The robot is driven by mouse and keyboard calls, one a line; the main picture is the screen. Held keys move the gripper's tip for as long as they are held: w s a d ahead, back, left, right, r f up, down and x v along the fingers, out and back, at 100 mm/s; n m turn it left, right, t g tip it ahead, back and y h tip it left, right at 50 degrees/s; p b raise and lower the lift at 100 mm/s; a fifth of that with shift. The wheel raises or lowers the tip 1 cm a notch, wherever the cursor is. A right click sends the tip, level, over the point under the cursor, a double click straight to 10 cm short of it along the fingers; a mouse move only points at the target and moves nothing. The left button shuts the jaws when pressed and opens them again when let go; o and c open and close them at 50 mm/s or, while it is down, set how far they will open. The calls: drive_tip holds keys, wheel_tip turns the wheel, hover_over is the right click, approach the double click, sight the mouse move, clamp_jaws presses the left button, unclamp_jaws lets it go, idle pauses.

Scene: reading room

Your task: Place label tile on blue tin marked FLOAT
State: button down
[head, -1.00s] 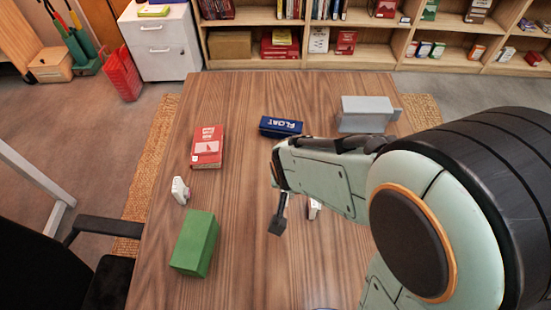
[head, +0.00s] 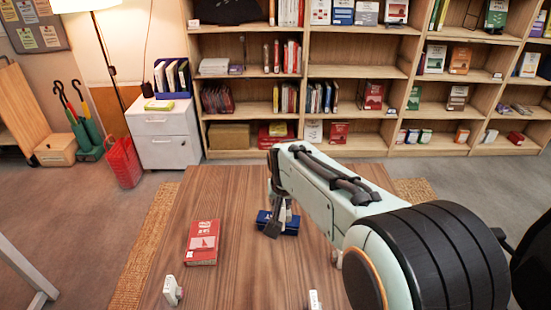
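The blue tin (head: 291,228) stands on the wooden table, and my gripper and forearm partly cover it; its FLOAT lettering is mostly hidden now. My gripper (head: 277,218) points down in front of the tin in the picture. A pale sliver shows by its fingers, but I cannot tell whether it is a held tile or part of the gripper. Whether the gripper touches the tin is also unclear. Two small white items are on the table: one at the left (head: 172,291) and one at the bottom middle (head: 315,300). I cannot tell whether either is the label tile.
A red book (head: 202,243) lies on the table (head: 235,260) left of the tin. My arm covers the table's right side, including where a grey box stood in view earlier. Bookshelves (head: 365,143) and a white cabinet (head: 164,138) stand beyond the table.

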drive_tip(key=shift+w+d+f, duration=0.25)
drive_tip(key=shift+d+f, duration=0.05)
drive_tip(key=shift+f, duration=0.2)
drive_tip(key=shift+w+d+f, duration=0.25)
drive_tip(key=shift+d+f, duration=0.05)
drive_tip(key=shift+f, duration=0.15)
drive_tip(key=shift+w+a+f, duration=0.3)
drive_tip(key=shift+w+f, duration=1.8)
drive_tip(key=shift+w, duration=0.1)
drive_tip(key=shift+w+a+f, duration=0.35)
drive_tip(key=shift+w+f, duration=1.75)
drive_tip(key=shift+w, duration=0.05)
drive_tip(key=shift+w+a+f, duration=0.3)
drive_tip(key=shift+w+f, duration=1.8)
drive_tip(key=shift+w, duration=0.1)
drive_tip(key=shift+f, duration=0.1)
drive_tip(key=c, duration=1)
unclamp_jaws()
drive_tip(key=shift+f, duration=0.1)
drive_tip(key=shift+c, duration=0.2)
